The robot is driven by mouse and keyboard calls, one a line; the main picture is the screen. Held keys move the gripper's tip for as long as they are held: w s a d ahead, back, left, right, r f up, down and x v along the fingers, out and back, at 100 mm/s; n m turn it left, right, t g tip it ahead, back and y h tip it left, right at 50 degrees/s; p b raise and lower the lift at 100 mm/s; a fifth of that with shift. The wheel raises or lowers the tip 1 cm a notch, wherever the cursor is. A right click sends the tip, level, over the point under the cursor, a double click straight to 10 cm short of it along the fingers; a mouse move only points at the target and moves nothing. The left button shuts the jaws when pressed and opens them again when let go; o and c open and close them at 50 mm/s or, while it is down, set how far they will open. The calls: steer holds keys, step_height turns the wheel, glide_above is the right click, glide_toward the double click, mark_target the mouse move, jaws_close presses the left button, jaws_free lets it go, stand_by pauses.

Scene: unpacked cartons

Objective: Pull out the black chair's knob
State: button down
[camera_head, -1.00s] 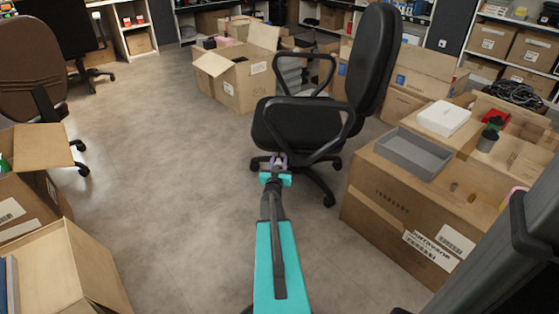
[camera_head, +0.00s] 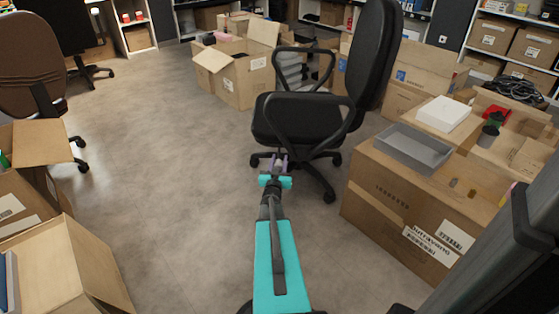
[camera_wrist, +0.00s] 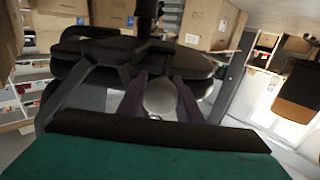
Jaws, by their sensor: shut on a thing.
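The black chair (camera_head: 297,118) stands in the middle of the head view, with armrests, a tall backrest at right and a wheeled base. Its knob (camera_wrist: 160,97) is a round grey piece in the middle of the wrist view, close under the seat's edge. My gripper (camera_head: 279,165) is at the near edge of the seat, with purple fingertips. In the wrist view my gripper (camera_wrist: 160,101) has one finger on each side of the knob and is shut on it. The knob's stem is hidden, and the knob is too small to make out in the head view.
A large carton (camera_head: 385,207) with a grey tray (camera_head: 413,148) on it stands right of the chair. An open carton (camera_head: 238,80) stands behind it. Open cartons (camera_head: 75,265) and a brown chair (camera_head: 30,65) are at left. The floor at left centre is clear.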

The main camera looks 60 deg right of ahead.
steer(key=shift+w+a+f, duration=0.1)
steer(key=shift+a+f, duration=0.15)
steer(key=shift+f, duration=0.1)
